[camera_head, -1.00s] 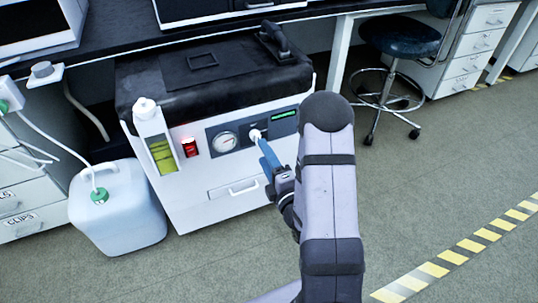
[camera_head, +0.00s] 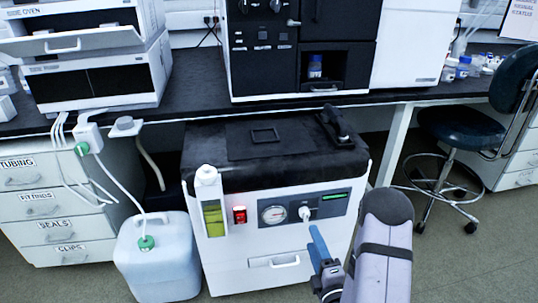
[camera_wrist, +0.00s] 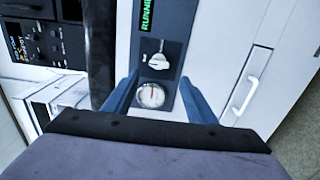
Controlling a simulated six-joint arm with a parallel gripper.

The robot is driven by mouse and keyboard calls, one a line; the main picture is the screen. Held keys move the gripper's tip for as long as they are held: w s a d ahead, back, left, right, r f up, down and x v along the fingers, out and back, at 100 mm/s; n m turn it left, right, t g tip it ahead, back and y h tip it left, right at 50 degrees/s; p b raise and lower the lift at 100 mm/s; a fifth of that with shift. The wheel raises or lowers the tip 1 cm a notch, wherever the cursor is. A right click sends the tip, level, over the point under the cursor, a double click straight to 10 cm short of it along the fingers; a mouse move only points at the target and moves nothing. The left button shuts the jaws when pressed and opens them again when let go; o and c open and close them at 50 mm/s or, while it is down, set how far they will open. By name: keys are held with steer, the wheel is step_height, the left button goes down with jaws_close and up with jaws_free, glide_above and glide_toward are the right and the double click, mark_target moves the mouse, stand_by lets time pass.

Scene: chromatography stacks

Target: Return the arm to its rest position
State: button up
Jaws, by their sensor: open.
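My gripper (camera_head: 317,236) is in front of the white pump cabinet, its blue fingers pointing up toward the front panel, a little below and right of the white knob (camera_head: 305,213). In the wrist view the two blue fingers of my gripper (camera_wrist: 158,92) are spread apart with nothing held between them. The knob (camera_wrist: 157,60) and the round gauge (camera_wrist: 151,95) show beyond them, apart from the fingers. The green display (camera_wrist: 147,14) has lettering that starts "RUNN". My forearm (camera_head: 385,245) is bent at the lower right.
The white cabinet (camera_head: 235,262) has a black lid, a red lit switch (camera_head: 239,214) and a bottle of yellow-green liquid (camera_head: 213,215). A white jerrycan (camera_head: 157,262) stands left. A bench (camera_head: 195,100) runs above. A stool (camera_head: 460,135) stands right. Floor shows at the lower right.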

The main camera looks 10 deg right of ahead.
step_height(320, 180, down, 3)
steer(key=w+a+m+g+p, duration=0.2)
steer(key=m+g, duration=0.3)
steer(key=g, duration=0.1)
steer(key=s+a+r+m+g+p, duration=0.1)
steer(key=s+a+r+m+g, duration=0.25)
steer(key=s+m+g, duration=0.55)
steer(key=s+a+r+m+g+p, duration=0.1)
steer(key=s+a+r+m+g, duration=0.2)
steer(key=s, duration=0.9)
step_height(320, 180, up, 39)
steer(key=m+p, duration=0.1)
steer(key=p, duration=3.7)
steer(key=shift+s+d, duration=0.25)
steer(key=shift+s, duration=0.05)
steer(key=shift+f, duration=0.1)
